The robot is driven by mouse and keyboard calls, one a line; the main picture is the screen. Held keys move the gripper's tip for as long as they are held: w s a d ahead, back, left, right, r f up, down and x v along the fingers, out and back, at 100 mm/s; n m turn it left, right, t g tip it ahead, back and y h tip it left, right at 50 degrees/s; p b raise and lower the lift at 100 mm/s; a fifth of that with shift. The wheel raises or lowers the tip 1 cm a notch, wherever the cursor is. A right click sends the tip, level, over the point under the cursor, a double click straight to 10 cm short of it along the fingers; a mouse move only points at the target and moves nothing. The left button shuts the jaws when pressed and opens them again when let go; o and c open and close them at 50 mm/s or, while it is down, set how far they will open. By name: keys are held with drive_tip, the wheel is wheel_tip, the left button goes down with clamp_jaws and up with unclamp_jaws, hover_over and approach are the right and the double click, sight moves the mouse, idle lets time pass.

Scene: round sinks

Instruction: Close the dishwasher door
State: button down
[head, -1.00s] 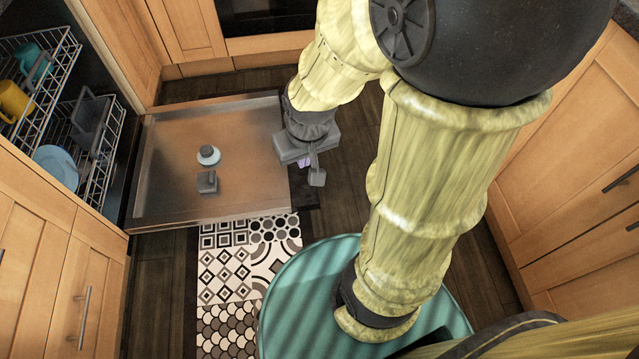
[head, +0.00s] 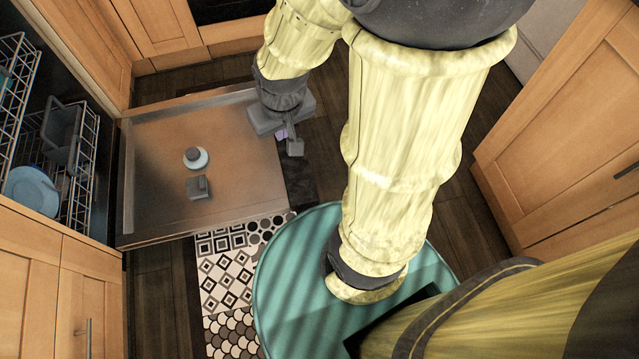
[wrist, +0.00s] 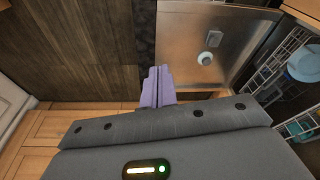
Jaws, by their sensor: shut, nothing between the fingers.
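The dishwasher door (head: 235,155) is open and lies folded down nearly flat, its metal inner face up, in the head view. It also shows at the top of the wrist view (wrist: 185,55). My gripper (head: 282,134) is at the door's free edge, near its far corner in the head view. In the wrist view its purple fingers (wrist: 157,85) are shut together and empty, beside the door's edge. I cannot tell whether they touch the door or how high they are against it.
Two racks with dishes, including a blue plate (head: 32,189), stand in the dishwasher at left. A patterned mat (head: 225,280) lies below the door in the head view. Wooden cabinets (head: 560,130) stand at right. Dark floor beyond the door's free edge is clear.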

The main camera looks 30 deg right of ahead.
drive_tip(key=w+d+f+m+y+b, duration=0.1)
drive_tip(key=d+f+m+y+b, duration=0.2)
drive_tip(key=f, duration=1.3)
drive_tip(key=w+d+f+m+y+b, duration=0.2)
drive_tip(key=d+f+m+b, duration=0.6)
drive_tip(key=f, duration=0.8)
drive_tip(key=w+d+f+m+y+b, duration=0.2)
drive_tip(key=d+f+m+y+b, duration=0.2)
drive_tip(key=d+f+m, duration=0.5)
wheel_tip(320, 180, down, 8)
drive_tip(key=shift+w+d+m+y+b, duration=0.15)
drive_tip(key=shift+d+m+y+b, duration=0.35)
drive_tip(key=shift+b, duration=0.7)
drive_tip(key=shift+a+f, duration=0.1)
drive_tip(key=shift+a, duration=0.05)
drive_tip(key=b+x, duration=0.7)
drive_tip(key=x, duration=0.3)
drive_tip(key=shift+w+r+b, duration=0.1)
drive_tip(key=shift+r+b, duration=0.65)
drive_tip(key=shift+r, duration=1.3)
